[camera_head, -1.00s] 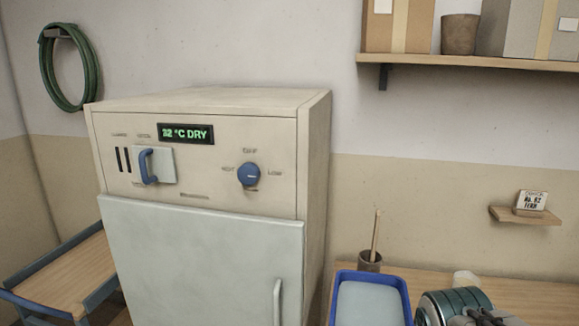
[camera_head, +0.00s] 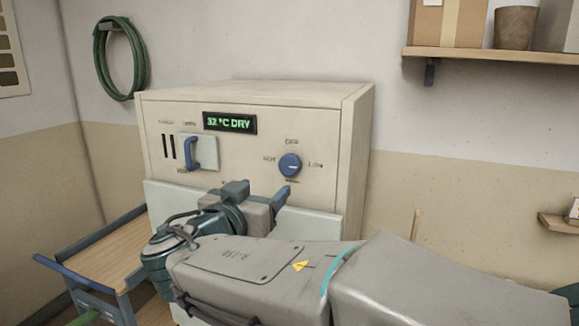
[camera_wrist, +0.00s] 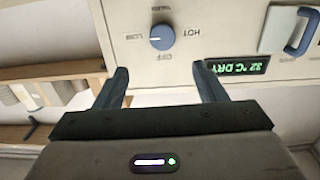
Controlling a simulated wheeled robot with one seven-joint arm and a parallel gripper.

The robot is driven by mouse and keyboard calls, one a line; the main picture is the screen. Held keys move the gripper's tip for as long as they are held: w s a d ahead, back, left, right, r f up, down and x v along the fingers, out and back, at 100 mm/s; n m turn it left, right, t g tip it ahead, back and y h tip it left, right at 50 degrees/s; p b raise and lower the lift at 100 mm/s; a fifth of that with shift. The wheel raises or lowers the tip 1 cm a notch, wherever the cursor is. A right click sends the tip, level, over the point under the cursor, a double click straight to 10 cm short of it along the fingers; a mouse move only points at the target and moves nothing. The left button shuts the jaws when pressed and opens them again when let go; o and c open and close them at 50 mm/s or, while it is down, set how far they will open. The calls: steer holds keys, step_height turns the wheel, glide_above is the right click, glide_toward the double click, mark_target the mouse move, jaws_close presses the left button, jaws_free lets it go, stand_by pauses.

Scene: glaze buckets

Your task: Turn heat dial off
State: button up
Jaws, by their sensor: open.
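The heat dial (camera_head: 290,165) is a round blue knob with a white mark, on the cream front panel of the cabinet (camera_head: 245,150). Labels OFF above, HOT left and LOW right surround it. The dial also shows in the wrist view (camera_wrist: 162,36), where the picture is turned over; its white mark appears to point toward LOW. My gripper (camera_head: 259,189) is open and empty, below and left of the dial in the head view. In the wrist view my gripper's fingertips (camera_wrist: 162,70) are apart, with the dial beyond the gap, not touched.
A blue handle (camera_head: 194,153) on a pale plate sits left of the dial, under a green display (camera_head: 229,122) reading 32 °C DRY. A trolley (camera_head: 105,255) stands at left. A shelf (camera_head: 480,56) and a smaller shelf (camera_head: 560,223) are on the right wall.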

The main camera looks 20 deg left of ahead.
mark_target(288, 164)
steer(key=w+p, duration=0.1)
steer(key=w, duration=0.3)
steer(key=w+p, duration=0.2)
steer(key=w, duration=0.3)
steer(key=w+p, duration=0.1)
steer(key=w, duration=0.3)
steer(key=shift+w+d+r+p, duration=0.15)
steer(key=shift+w+d+p, duration=0.15)
steer(key=shift+d+p, duration=0.05)
steer(key=c, duration=0.9)
